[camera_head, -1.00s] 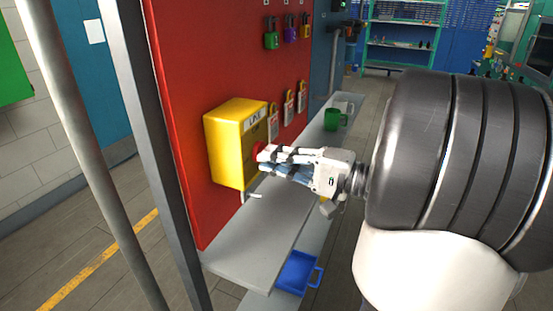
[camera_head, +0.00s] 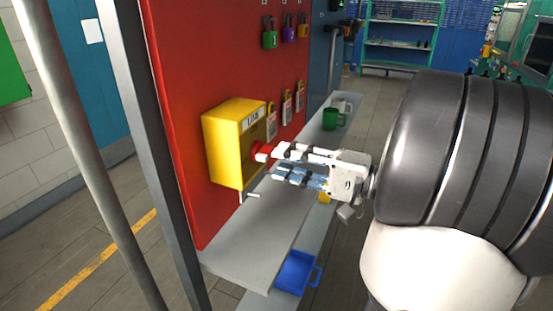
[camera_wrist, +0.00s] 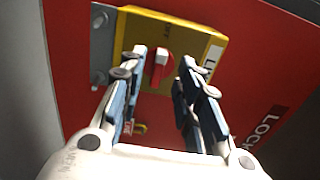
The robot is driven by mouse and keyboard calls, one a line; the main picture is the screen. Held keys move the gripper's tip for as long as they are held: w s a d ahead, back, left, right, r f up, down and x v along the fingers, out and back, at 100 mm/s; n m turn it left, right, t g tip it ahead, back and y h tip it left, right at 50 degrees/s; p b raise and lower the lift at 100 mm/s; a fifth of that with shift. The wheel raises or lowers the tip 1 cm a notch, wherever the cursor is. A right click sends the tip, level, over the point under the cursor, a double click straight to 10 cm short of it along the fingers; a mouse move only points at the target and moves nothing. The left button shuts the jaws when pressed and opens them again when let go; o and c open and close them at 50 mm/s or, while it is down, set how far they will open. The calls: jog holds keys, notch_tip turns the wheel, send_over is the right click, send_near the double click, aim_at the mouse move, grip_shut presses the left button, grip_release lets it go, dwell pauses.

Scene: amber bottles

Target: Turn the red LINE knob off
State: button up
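The red LINE knob (camera_wrist: 161,70) sits on the front of a yellow box (camera_head: 222,145) mounted on a red panel. In the head view the knob (camera_head: 262,152) shows just beyond my fingertips. My gripper (camera_head: 274,161) is open and stands out in front of the box. In the wrist view my gripper (camera_wrist: 166,67) has its fingers apart, with the knob visible between them and a gap on either side. The knob looks turned relative to the box edges in the wrist view. The fingers appear clear of the knob.
Several padlocks (camera_head: 270,40) and tags hang on the red panel (camera_head: 185,60). A grey shelf (camera_head: 240,245) runs below the box, with a green mug (camera_head: 331,119) farther back. A blue bin (camera_head: 295,272) lies lower. A pole (camera_head: 95,170) stands at the left.

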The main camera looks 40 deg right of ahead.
jog(key=v, duration=0.9)
jog(key=shift+w+a, duration=0.1)
jog(key=shift+w, duration=0.05)
